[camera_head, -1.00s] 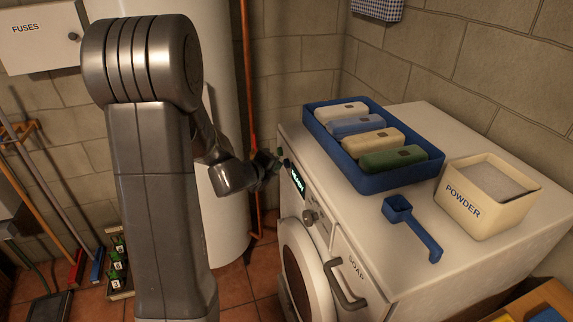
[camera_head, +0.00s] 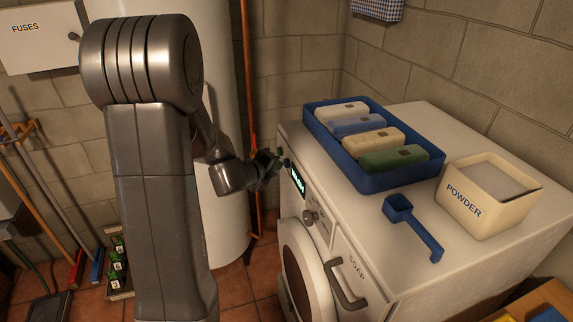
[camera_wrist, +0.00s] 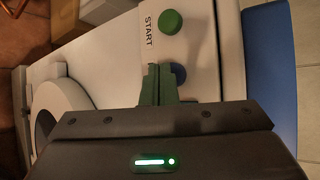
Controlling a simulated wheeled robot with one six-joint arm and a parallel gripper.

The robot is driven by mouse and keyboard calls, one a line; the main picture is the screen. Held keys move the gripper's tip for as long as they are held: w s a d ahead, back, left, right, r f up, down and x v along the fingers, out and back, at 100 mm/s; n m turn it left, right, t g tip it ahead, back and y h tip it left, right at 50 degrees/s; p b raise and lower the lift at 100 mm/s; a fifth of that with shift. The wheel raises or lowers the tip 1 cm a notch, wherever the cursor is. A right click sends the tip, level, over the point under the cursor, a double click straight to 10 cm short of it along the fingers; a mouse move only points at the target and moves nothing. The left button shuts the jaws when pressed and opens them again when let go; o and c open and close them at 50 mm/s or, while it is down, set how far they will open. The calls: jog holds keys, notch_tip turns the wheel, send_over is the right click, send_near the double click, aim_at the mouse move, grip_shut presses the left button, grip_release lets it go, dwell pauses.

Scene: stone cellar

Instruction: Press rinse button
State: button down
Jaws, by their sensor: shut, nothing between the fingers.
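The washing machine (camera_head: 470,260) has controls on its front face. In the wrist view, a green button (camera_wrist: 170,22) sits beside a label reading START. A blue button (camera_wrist: 179,72) lies below it in the picture, partly hidden behind my fingers; no rinse label can be read. My gripper (camera_wrist: 158,76) is shut and empty, its green fingertips overlapping the edge of the blue button. I cannot tell whether they touch it. In the head view, my gripper (camera_head: 272,164) is at the far end of the front panel, close to a small dark button (camera_head: 287,163).
A soap drawer handle (camera_head: 345,285) sticks out nearer. A white tank stands behind my arm.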

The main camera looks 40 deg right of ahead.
jog(key=w+a, duration=0.1)
jog(key=a, duration=0.4)
jog(key=shift+w+a, duration=0.4)
dwell(0.7)
jog(key=s+d, duration=0.1)
jog(key=d, duration=0.4)
jog(key=shift+s+d, duration=0.4)
jog(key=shift+a, duration=0.15)
